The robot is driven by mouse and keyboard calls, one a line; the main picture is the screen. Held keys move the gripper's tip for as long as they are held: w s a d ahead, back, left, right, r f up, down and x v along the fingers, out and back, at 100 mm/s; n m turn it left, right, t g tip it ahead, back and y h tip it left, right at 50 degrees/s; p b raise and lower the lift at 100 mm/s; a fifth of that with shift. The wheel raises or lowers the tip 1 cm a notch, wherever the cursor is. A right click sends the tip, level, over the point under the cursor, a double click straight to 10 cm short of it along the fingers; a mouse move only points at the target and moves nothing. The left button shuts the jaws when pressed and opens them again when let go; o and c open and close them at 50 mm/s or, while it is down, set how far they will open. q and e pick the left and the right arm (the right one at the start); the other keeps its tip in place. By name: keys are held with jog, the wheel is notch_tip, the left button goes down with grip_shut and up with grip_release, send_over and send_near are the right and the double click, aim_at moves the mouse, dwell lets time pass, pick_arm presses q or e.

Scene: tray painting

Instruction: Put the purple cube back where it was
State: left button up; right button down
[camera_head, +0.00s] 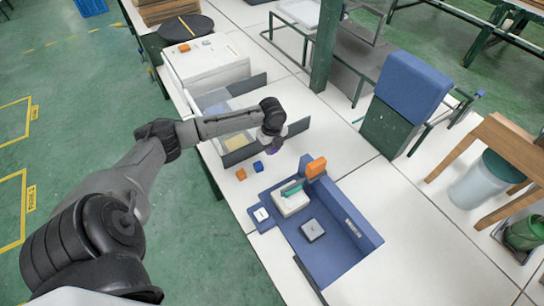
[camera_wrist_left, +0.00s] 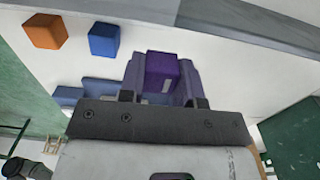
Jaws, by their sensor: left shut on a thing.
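The purple cube (camera_wrist_left: 162,68) sits between the two fingers of my left gripper (camera_wrist_left: 162,85) in the left wrist view. A small pale mark shows on its face. In the head view, only a little of the purple cube (camera_head: 272,150) shows under my left gripper (camera_head: 273,147), which is shut on it over the white table (camera_head: 330,145). The orange cube (camera_head: 241,174) and the blue cube (camera_head: 258,166) stand side by side on the table just in front of the gripper. The wrist view also shows the orange cube (camera_wrist_left: 44,32) and the blue cube (camera_wrist_left: 104,40). My right gripper is not in view.
A blue tray (camera_head: 368,228) holds a white block with a green item, an orange piece and a small grey square. A grey-walled open box (camera_head: 239,157) with a yellow item lies under my left forearm. A blue-and-green bin (camera_head: 412,85) stands at the right.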

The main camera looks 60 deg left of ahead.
aim_at(272, 159)
pick_arm(q)
notch_tip(272, 159, down, 5)
jog(key=shift+b, duration=0.7)
jog(key=o, duration=1)
jog(key=shift+f, duration=0.1)
